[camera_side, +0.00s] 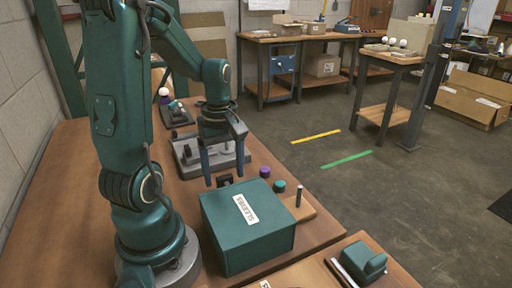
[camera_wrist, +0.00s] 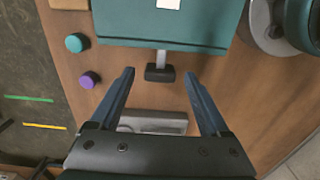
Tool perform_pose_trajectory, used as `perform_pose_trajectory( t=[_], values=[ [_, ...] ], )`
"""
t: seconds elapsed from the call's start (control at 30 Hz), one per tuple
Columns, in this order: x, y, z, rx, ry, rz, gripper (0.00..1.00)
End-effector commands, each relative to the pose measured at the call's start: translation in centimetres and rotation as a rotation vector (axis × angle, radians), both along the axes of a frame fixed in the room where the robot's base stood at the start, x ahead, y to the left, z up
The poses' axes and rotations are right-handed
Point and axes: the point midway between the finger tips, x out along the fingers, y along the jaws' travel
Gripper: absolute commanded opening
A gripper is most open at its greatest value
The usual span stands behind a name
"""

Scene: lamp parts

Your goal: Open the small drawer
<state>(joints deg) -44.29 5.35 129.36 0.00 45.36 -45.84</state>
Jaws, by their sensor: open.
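A teal box (camera_side: 248,225) with a white label stands on the wooden table; it also shows at the top of the wrist view (camera_wrist: 120,22). A dark handle block (camera_wrist: 160,73) on a pale stem sticks out of the box side that faces my gripper. The handle (camera_side: 224,180) also shows in the side view. My gripper (camera_side: 223,181) points down beside that box side and is open. In the wrist view its two blue fingers (camera_wrist: 158,76) lie on either side of the handle, with gaps; I see no contact.
A grey fixture (camera_side: 185,155) lies behind my gripper. A purple knob (camera_side: 265,171) and a teal knob (camera_side: 279,186) stand to the right of the handle. A small board with a peg (camera_side: 299,197) lies beside the box. A teal block (camera_side: 362,260) sits at the front right.

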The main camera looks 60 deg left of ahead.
Motion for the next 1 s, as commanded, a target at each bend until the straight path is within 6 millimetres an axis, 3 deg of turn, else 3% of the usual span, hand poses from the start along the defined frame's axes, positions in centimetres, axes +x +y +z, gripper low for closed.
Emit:
perform_pose_trajectory(
  t=[0.2, 0.47, 0.67, 0.7, 1.0],
  values=[
    [0.0, -0.1, -1.5, -0.001, 0.001, -0.002, 0.80],
    [0.0, 0.0, -1.6, 0.001, -0.001, -0.002, 0.80],
    [0.0, 0.0, -1.6, 0.001, -0.001, -0.002, 0.07],
    [0.0, 0.0, -1.6, 0.001, -0.001, -0.002, 0.00],
    [0.0, 0.0, -1.6, 0.001, -0.001, -0.002, 0.00]
  ],
)
